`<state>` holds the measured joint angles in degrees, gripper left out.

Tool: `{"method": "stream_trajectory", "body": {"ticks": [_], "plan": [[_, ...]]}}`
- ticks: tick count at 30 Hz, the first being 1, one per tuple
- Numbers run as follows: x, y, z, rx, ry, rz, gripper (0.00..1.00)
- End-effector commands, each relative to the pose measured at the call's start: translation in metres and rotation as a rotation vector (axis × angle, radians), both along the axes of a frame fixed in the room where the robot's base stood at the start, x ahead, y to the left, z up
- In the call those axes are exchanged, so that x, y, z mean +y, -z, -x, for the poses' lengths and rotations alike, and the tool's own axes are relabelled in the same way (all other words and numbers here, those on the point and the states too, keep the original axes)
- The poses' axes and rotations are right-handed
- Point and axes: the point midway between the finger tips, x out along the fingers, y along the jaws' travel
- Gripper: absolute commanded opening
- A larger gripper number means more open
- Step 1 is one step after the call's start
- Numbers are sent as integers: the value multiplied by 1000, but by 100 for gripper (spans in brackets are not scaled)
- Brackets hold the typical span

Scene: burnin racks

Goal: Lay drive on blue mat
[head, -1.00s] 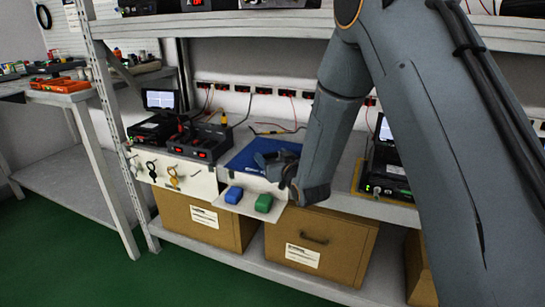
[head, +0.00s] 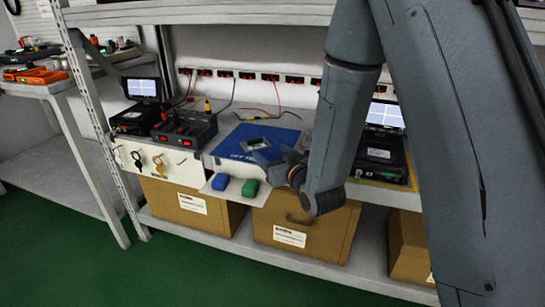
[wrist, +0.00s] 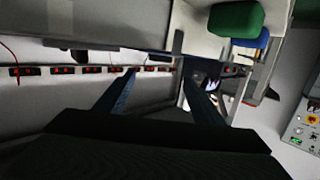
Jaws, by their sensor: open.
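The blue mat (head: 226,149) lies on the middle shelf, with white lettering along its front edge partly hidden by my gripper. A small grey drive (head: 253,142) appears to lie flat on the mat, inside its edges. My gripper (head: 262,160) is in front of the drive, over the mat's front right part, apart from the drive as far as I can tell. In the wrist view my gripper (wrist: 157,76) has its two dark fingers spread with nothing between them. The wrist view does not clearly show the drive or the mat.
A black dock with red switches (head: 185,130) stands left of the mat; a tester with a screen (head: 383,150) stands right. A blue block (head: 220,181) and a green block (head: 250,187) sit on the front ledge. Cardboard boxes (head: 300,228) fill the lower shelf.

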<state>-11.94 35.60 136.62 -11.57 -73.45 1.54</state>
Motion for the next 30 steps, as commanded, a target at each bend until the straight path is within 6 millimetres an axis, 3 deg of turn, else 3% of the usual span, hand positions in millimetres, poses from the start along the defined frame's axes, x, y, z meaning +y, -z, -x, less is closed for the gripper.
{"method": "stream_trajectory", "body": {"ticks": [8, 14, 20, 30], "plan": [[0, -2, 18, 205, 21, 106, 62], [-9, -1, 62, 456, 47, 211, 62], [-22, -8, 136, 732, 59, 305, 62], [-47, -38, 295, 1180, 29, 433, 62]]}}
